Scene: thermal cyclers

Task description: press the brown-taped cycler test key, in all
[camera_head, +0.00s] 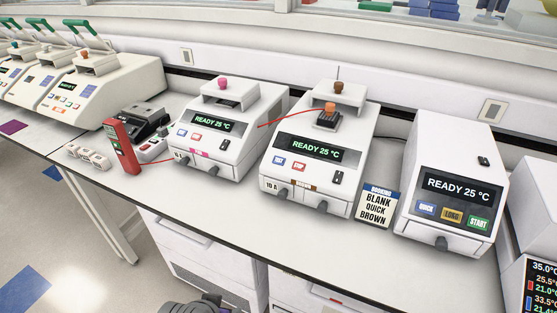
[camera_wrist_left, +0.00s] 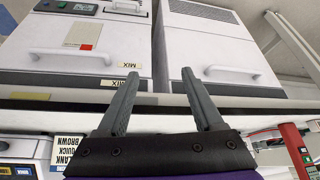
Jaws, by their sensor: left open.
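The brown-taped cycler (camera_head: 357,130) stands mid-bench in the head view, its display reading "READY 25 °C". Brown tape (camera_head: 303,187) is on its lower front. A blue key (camera_head: 279,161) and a red key (camera_head: 299,166) sit below the display, with a black switch (camera_head: 337,178) to their right. Their lettering is too small to read. A booking card (camera_head: 377,207) beside it reads "BLANK QUICK BROWN"; it also shows in the left wrist view (camera_wrist_left: 66,150). My left gripper (camera_wrist_left: 157,76) is open and empty, apart from the cycler. My right gripper is not seen.
A pink-taped cycler (camera_head: 226,133) stands left, and a cycler with QUICK, LONG and START keys (camera_head: 450,190) right. A red handheld device (camera_head: 124,147) stands upright on the bench. Thin red lines reach the two taped cyclers. The bench front strip (camera_head: 320,235) is clear. Cabinets (camera_head: 200,245) are below.

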